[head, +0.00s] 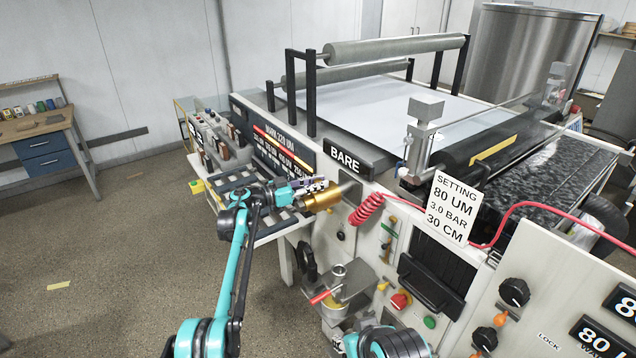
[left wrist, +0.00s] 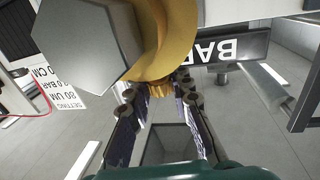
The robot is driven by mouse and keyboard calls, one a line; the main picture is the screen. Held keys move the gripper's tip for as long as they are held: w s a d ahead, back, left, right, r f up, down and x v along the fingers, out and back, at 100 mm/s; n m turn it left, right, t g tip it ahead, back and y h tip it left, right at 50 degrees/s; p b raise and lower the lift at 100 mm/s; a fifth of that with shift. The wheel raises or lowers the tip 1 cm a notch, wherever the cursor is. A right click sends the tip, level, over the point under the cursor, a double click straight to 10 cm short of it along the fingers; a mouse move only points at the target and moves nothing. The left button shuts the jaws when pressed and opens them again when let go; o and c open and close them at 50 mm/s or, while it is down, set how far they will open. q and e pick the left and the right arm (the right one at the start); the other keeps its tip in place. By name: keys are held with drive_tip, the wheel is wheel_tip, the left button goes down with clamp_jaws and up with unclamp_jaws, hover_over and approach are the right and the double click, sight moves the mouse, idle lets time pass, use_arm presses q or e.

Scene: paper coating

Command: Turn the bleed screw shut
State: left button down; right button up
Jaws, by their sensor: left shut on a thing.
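A gold cylinder (head: 323,199) sticks out from the machine's front below the BARE sign. In the left wrist view the gold body (left wrist: 180,35) fills the top, with a grey hexagonal end (left wrist: 85,40) facing the camera. A small ribbed gold bleed screw (left wrist: 160,89) sits on its near side. My left gripper (head: 308,186) is at the cylinder's left side; in the left wrist view its fingertips (left wrist: 158,84) are closed around the screw. The fingers partly hide the screw, and its turn angle cannot be told. My right gripper is out of view.
A coiled red hose (head: 367,208) hangs right of the cylinder, by a white SETTING card (head: 453,208). Open floor (head: 120,250) lies left.

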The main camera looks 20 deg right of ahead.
use_arm(q)
drive_tip(key=shift+f, duration=0.1)
drive_tip(key=c, duration=1.3)
unclamp_jaws()
drive_tip(key=shift+s, duration=0.1)
drive_tip(key=shift+a, duration=0.65)
drive_tip(key=a, duration=0.3)
drive_tip(key=s+a, duration=0.1)
drive_tip(key=a, duration=0.3)
drive_tip(key=s+a, duration=0.1)
drive_tip(key=a, duration=0.2)
drive_tip(key=shift+a, duration=0.2)
